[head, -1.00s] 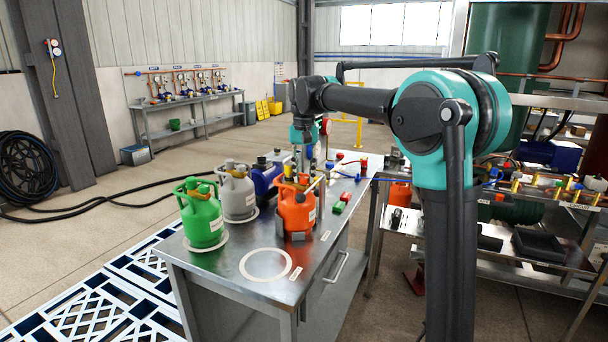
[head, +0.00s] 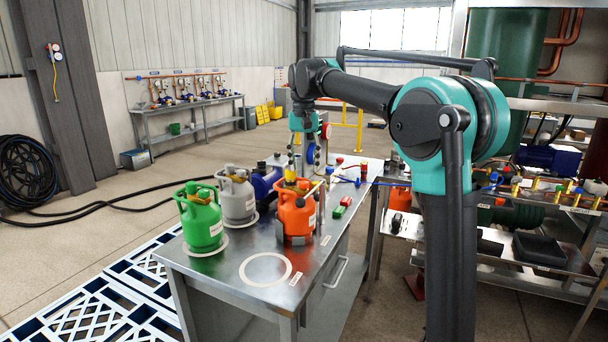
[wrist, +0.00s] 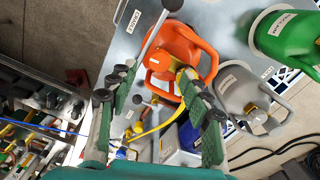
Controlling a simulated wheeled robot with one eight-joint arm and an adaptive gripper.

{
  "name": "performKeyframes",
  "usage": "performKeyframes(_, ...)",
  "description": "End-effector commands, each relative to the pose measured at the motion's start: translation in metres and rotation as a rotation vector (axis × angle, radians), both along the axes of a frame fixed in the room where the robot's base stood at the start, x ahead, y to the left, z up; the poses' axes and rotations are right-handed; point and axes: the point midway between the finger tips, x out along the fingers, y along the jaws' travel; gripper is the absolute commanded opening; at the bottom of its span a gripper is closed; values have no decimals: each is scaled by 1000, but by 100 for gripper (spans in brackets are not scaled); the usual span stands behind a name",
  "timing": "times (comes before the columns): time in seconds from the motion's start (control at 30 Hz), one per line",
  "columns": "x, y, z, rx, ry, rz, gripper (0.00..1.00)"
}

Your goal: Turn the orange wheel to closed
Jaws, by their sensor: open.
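An orange cylinder (head: 297,215) with a collar handle stands on the steel bench (head: 222,268). It also shows in the wrist view (wrist: 178,50), upper middle.
A green cylinder (head: 200,222) and a grey cylinder (head: 236,198) stand left of the orange one. A grey bar (wrist: 155,28) crosses near the orange cylinder. The bench front, with a white ring (head: 265,270), is clear.

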Motion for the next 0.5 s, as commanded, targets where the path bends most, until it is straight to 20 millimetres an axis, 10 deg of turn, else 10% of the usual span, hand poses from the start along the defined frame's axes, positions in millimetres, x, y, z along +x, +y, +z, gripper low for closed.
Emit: performKeyframes(0.5,0,0,29,0,0,0,50)
